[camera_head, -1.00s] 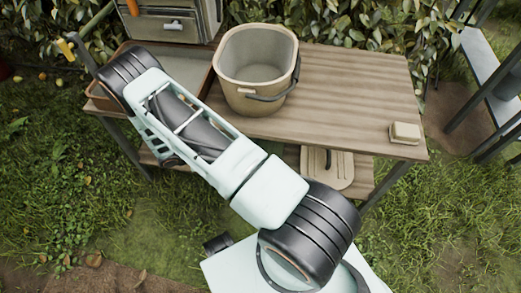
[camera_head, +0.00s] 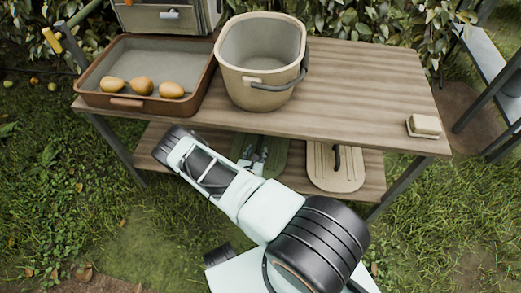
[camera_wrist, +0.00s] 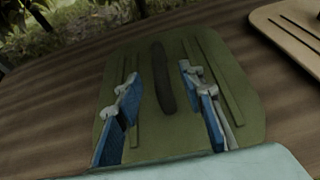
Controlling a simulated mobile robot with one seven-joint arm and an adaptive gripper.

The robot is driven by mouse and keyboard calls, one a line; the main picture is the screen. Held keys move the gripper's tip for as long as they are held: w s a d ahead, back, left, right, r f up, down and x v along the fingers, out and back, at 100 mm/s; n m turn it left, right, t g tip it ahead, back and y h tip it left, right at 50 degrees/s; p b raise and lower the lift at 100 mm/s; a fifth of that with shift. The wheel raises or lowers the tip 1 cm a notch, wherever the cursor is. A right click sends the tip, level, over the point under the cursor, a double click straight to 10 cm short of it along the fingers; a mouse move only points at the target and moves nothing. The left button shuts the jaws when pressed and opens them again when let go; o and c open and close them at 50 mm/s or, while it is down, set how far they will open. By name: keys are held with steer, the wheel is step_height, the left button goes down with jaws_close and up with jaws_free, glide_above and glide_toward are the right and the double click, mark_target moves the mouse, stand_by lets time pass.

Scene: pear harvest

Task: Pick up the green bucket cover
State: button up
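The green bucket cover (camera_wrist: 185,136) lies flat on the lower shelf of the wooden table, with a dark handle (camera_wrist: 162,78) along its middle. In the head view the cover (camera_head: 278,152) is partly hidden by my arm and the tabletop. My gripper (camera_wrist: 162,92) is open in the wrist view, its two blue-padded fingers spread either side of the handle's line. The handle looks ahead of and between the fingers, with nothing held. In the head view my gripper (camera_head: 254,160) shows small and dim over the cover.
A beige cover (camera_head: 335,167) lies to the right on the same shelf (camera_head: 372,172). Above are a beige bucket (camera_head: 262,98), a tray (camera_head: 92,98) with three pears (camera_head: 141,85), and a soap-like block (camera_head: 424,125). The tabletop (camera_head: 360,85) overhangs the shelf.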

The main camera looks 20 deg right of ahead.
mark_target(259, 144)
steer(key=b+x, duration=0.3)
steer(key=x, duration=0.4)
steer(key=shift+w+r, duration=0.1)
jaws_close()
